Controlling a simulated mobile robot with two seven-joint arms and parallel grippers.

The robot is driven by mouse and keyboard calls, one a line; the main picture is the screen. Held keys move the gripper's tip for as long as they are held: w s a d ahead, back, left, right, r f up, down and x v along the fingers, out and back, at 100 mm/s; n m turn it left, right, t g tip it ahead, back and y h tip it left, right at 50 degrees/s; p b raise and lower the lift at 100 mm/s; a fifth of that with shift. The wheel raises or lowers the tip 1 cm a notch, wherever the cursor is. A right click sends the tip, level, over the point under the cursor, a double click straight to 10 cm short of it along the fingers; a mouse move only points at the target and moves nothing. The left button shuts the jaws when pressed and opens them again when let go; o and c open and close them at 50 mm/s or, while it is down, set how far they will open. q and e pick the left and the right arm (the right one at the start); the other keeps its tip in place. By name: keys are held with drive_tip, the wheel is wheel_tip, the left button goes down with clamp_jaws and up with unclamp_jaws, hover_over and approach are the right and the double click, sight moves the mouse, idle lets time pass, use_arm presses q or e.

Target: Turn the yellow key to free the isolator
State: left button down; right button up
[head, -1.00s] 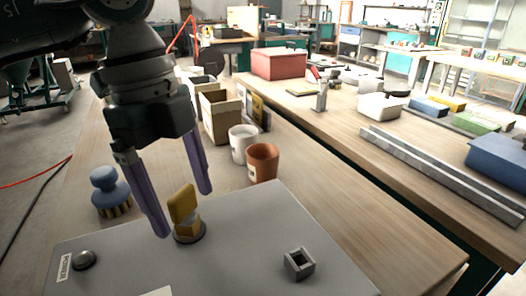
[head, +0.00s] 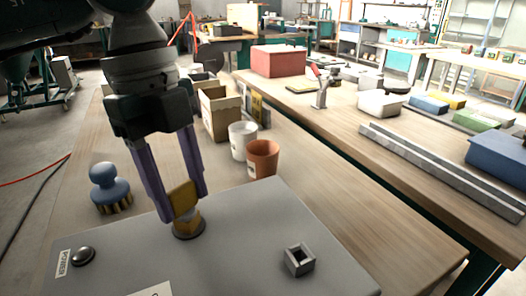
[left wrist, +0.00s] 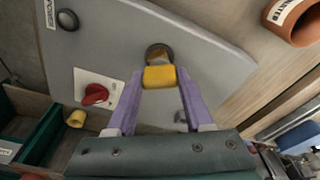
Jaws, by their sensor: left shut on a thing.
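The yellow key (head: 182,197) stands upright in a round dark collar (head: 189,232) on the top of a grey box (head: 235,240). My left gripper (head: 184,205) comes down from above with its purple fingers shut on the key. The left wrist view shows the yellow key (left wrist: 160,77) between the fingertips, with the collar (left wrist: 158,53) just beyond it. A red knob (left wrist: 96,95) on a white plate, perhaps the isolator, sits on the box in that view. My right gripper is not in view.
A black button (head: 83,256) labelled POWER and a square grey socket (head: 299,260) are on the box. A blue-handled brush (head: 110,188), a white cup (head: 242,140) and an orange pot (head: 263,158) stand behind it.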

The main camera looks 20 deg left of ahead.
use_arm(q)
drive_tip(key=m+b, duration=0.1)
drive_tip(key=m, duration=0.5)
drive_tip(key=shift+f+g, duration=0.15)
drive_tip(key=shift+g, duration=0.25)
drive_tip(key=c, duration=0.7)
unclamp_jaws()
drive_tip(key=shift+m+y, duration=0.3)
drive_tip(key=shift+m, duration=0.1)
drive_tip(key=o, duration=0.5)
